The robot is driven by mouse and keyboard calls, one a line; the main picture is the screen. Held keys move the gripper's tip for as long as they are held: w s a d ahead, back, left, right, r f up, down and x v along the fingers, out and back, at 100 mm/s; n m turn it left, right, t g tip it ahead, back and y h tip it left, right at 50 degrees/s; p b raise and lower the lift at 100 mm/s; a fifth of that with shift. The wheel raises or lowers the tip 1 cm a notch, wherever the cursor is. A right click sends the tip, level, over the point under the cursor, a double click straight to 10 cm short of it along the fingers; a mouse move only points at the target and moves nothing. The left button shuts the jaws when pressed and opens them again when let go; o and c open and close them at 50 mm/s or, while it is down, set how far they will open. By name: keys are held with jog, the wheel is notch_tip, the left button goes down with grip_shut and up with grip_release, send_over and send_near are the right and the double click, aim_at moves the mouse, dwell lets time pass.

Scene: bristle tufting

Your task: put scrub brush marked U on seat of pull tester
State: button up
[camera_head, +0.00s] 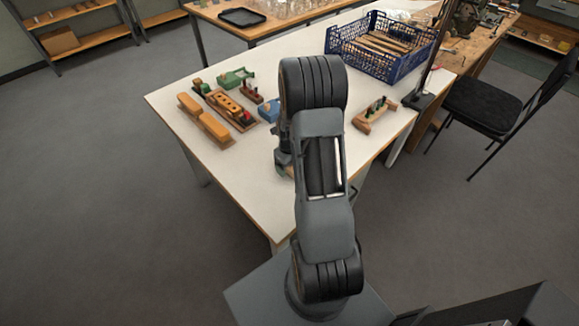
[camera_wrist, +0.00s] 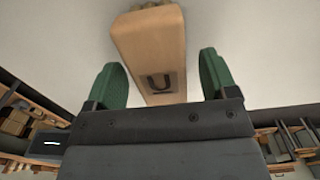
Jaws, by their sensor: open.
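The scrub brush marked U (camera_wrist: 152,60) is a pale wooden block with a dark letter U, seen close up in the wrist view. Tan bristles show at its far end, at the top edge. My gripper (camera_wrist: 160,76) is open, with one green finger on each side of the block. In the head view my arm covers most of the gripper and the brush. I cannot tell for sure which item is the pull tester; a green device (camera_head: 236,77) stands at the table's back left.
On the white table (camera_head: 215,160), orange-brown blocks (camera_head: 203,120), a wooden holder (camera_head: 229,104), a blue item (camera_head: 268,110) and a wooden rack with dark pegs (camera_head: 375,114) stand around my arm. A blue crate (camera_head: 380,48) is at the back right. The table's front left is clear.

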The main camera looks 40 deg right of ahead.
jog(key=shift+c, duration=0.2)
jog(key=c, duration=1.1)
